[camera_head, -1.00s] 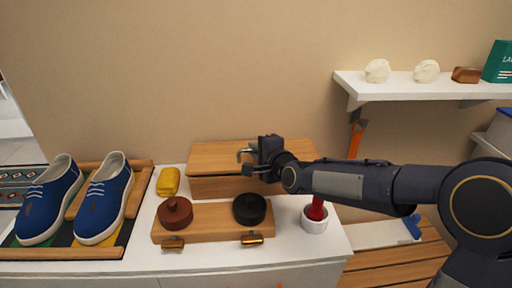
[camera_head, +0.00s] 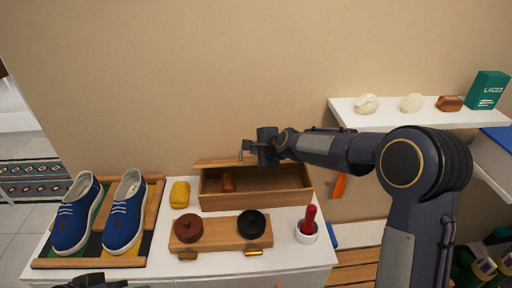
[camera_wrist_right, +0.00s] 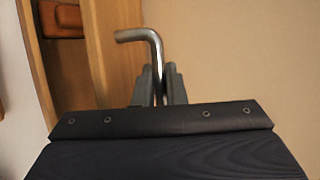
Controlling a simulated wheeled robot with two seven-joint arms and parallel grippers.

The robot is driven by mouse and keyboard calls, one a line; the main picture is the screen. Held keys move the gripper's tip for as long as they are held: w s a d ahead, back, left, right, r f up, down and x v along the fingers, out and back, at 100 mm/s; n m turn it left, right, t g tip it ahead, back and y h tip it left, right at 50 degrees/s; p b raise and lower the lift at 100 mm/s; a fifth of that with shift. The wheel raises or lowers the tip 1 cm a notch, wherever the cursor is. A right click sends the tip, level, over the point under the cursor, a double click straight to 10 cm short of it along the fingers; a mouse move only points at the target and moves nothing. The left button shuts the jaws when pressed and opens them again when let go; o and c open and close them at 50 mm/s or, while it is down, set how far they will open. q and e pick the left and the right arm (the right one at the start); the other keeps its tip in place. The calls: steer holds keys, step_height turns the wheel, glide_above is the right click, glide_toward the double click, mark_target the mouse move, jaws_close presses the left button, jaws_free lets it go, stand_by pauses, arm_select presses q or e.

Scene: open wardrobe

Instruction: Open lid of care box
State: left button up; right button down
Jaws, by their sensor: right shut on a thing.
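The wooden care box (camera_head: 256,200) stands on the white top against the wall, behind the round tins. Its lid (camera_head: 218,163) is swung up at the back, seen nearly edge-on, and the inside is open to view. A brown item (camera_head: 228,182) lies inside; it also shows in the right wrist view (camera_wrist_right: 61,19). My right gripper (camera_head: 250,150) is above the box at the raised lid, shut on the bent metal handle (camera_wrist_right: 151,44), which sticks out between its fingers in the right wrist view. A dark part at the bottom edge of the head view may be my left arm; its fingers are not visible.
Blue shoes (camera_head: 124,217) stand on a tray at left. A white shelf (camera_head: 390,120) is at right.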

steer(key=shift+w+r, duration=0.1)
stand_by(0.3)
steer(key=c, duration=1.5)
jaws_free()
steer(key=b+v, duration=0.1)
steer(key=v, duration=0.6)
steer(key=shift+s+d+r, duration=0.2)
steer(key=shift+s, duration=0.1)
